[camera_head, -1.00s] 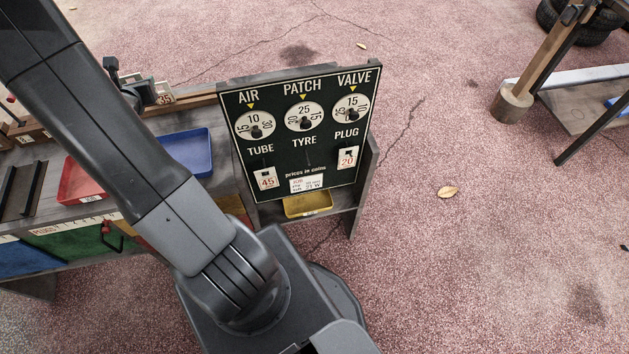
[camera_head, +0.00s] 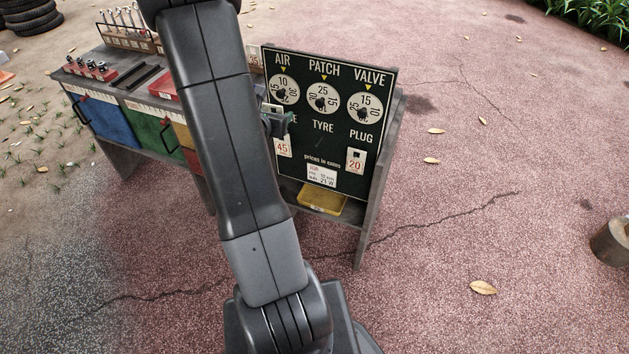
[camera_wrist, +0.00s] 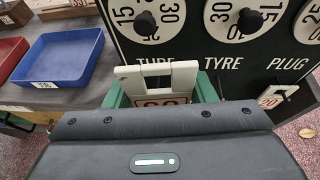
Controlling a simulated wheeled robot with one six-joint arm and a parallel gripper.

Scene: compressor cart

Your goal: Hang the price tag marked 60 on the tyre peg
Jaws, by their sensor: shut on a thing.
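My gripper (camera_wrist: 160,92) is shut on a white price tag (camera_wrist: 157,75), held between its green fingers. The tag has a slotted top, and the top of red digits, seemingly 60, shows above my gripper body. In the head view my gripper (camera_head: 278,122) is in front of the left part of the dark price board (camera_head: 345,183), over the TUBE label. In the wrist view the tag is below and between the words TUBE and TYRE, left of the tyre column. The tyre peg is not clearly visible. Whether the tag touches the board cannot be told.
A tag marked 45 (camera_head: 283,146) hangs under TUBE and one marked 20 (camera_head: 356,160) under PLUG. A yellow tray (camera_head: 322,197) sits below the board. A blue tray (camera_wrist: 60,58) lies on the bench left of my gripper. Open floor lies right of the board.

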